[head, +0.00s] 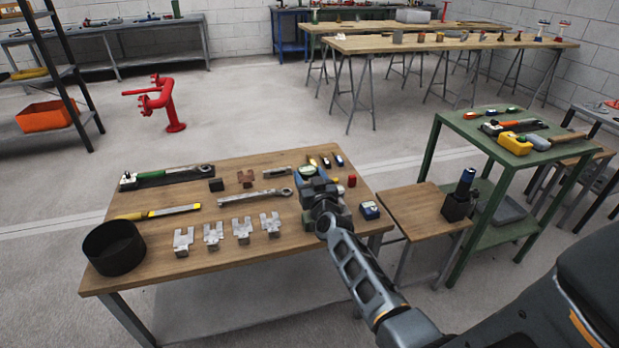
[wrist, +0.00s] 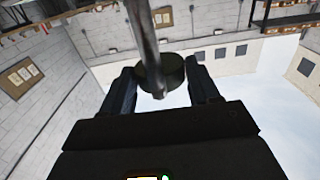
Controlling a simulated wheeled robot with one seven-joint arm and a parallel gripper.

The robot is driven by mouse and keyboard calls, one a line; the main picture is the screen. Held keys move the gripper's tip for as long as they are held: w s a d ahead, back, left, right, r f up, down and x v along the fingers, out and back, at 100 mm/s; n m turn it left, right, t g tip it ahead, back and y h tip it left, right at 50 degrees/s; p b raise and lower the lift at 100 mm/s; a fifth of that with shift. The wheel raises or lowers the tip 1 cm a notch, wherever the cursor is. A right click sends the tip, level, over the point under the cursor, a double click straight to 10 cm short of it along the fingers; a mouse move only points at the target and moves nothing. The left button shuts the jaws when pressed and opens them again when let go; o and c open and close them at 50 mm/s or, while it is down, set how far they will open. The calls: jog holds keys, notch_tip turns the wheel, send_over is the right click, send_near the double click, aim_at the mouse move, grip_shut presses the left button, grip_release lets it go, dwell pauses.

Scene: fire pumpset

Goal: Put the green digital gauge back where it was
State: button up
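My gripper (head: 316,190) is above the right part of the near wooden table in the head view, its tip partly hidden by its own body. In the wrist view, a dark olive-green round body (wrist: 174,70) sits between the two fingers, which appear to touch it on both sides. A grey metal stem (wrist: 150,35) runs across it and up out of the picture. I take it to be the green digital gauge; its display face does not show clearly.
The wooden table (head: 200,262) holds a black round bin (head: 114,248), several grey metal brackets (head: 213,236), a wrench (head: 240,198) and a torque wrench (head: 168,177). A blue device (head: 369,210) lies near its right edge. A small side table (head: 408,208) has free room left of a black holder (head: 457,206).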

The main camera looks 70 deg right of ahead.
jog(key=o, duration=0.4)
jog(key=shift+s+a+r, duration=0.1)
jog(key=shift+r, duration=0.05)
jog(key=s+a+n+t+y, duration=0.15)
jog(key=s+a, duration=0.35)
jog(key=a, duration=0.5)
jog(key=s+a+n+t+y+p, duration=0.15)
jog(key=s+a, duration=0.35)
jog(key=a, duration=0.5)
jog(key=s+a+n+y, duration=0.1)
jog(key=s+a+y, duration=0.3)
jog(key=a, duration=0.7)
jog(key=s+a+r+n+y, duration=0.6)
jog(key=s+a+r, duration=0.7)
jog(key=s, duration=0.2)
jog(key=shift+s+a+y, duration=0.15)
jog(key=shift+s+y, duration=0.15)
jog(key=shift+y, duration=0.1)
